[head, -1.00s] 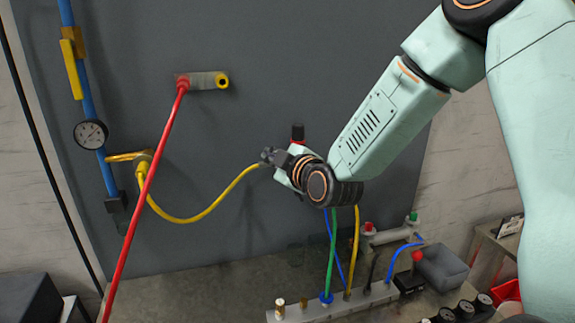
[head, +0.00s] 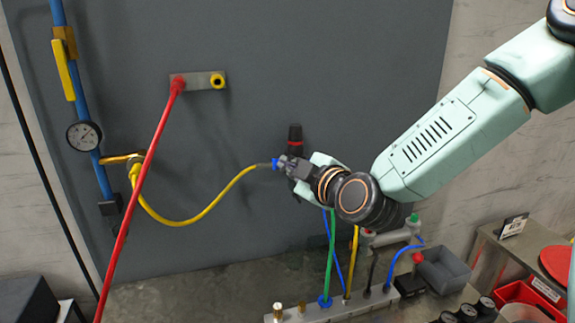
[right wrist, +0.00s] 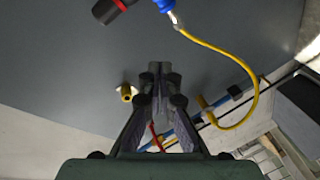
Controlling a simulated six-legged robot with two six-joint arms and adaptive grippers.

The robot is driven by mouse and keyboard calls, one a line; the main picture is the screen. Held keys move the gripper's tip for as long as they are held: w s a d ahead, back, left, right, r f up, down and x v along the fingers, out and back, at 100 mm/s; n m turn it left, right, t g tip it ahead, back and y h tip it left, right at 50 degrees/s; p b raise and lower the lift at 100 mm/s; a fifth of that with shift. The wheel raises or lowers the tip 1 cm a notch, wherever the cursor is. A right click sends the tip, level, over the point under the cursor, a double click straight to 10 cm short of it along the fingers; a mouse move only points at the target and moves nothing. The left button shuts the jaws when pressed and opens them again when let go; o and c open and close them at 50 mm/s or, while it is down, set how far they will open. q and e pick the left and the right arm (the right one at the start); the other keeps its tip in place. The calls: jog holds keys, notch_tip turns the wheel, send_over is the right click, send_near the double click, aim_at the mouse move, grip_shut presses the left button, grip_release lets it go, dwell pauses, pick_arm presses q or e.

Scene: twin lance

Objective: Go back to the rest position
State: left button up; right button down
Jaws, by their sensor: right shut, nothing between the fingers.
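My right gripper (head: 283,164) is in the middle of the head view, in front of the grey panel. Its fingers are closed together and empty, as the right wrist view (right wrist: 160,70) also shows. The yellow hose (head: 213,205) runs from the brass fitting at left to a blue fitting (head: 275,163) beside my fingertips in the head view. In the right wrist view the blue fitting (right wrist: 165,5) is at the top edge, clear of the fingers. A black cylinder with a red ring (head: 295,136) stands behind the gripper, its lower part hidden. My left gripper is not in view.
A red hose (head: 137,200) hangs from a grey wall block (head: 198,81) with a yellow port. A gauge (head: 84,135) sits on the blue pipe at left. A manifold (head: 330,308) with several hoses is below the gripper, with a grey bin (head: 443,271) and red trays at right.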

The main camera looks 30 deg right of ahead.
jog(key=s+a+f+m+g, duration=0.2)
jog(key=s+f+g, duration=0.15)
jog(key=f, duration=0.45)
jog(key=s+a+f+m+g+y, duration=0.15)
jog(key=s+f, duration=0.25)
jog(key=f, duration=0.4)
jog(key=s+a+f+m+g+h, duration=0.1)
jog(key=s+a+f+g, duration=0.25)
jog(key=f, duration=0.45)
jog(key=s+f+m+g, duration=0.1)
jog(key=s+f, duration=0.2)
jog(key=s, duration=0.1)
jog(key=s+f+m+g, duration=0.1)
jog(key=s+f, duration=0.2)
jog(key=s, duration=0.1)
jog(key=s+a+f+m+g, duration=0.1)
jog(key=s+f, duration=0.2)
jog(key=s, duration=0.1)
jog(key=shift+s+f+g, duration=0.15)
jog(key=shift+f+g, duration=0.15)
jog(key=shift+g, duration=0.05)
jog(key=s+f+m+g, duration=0.3)
jog(key=s+f+g, duration=0.15)
jog(key=s, duration=0.75)
notch_tip(320, 180, down, 23)
jog(key=b, duration=2.3)
jog(key=shift+s+a+f, duration=0.2)
jog(key=shift+s+a, duration=0.15)
jog(key=shift+r+t, duration=0.15)
jog(key=shift+t, duration=0.1)
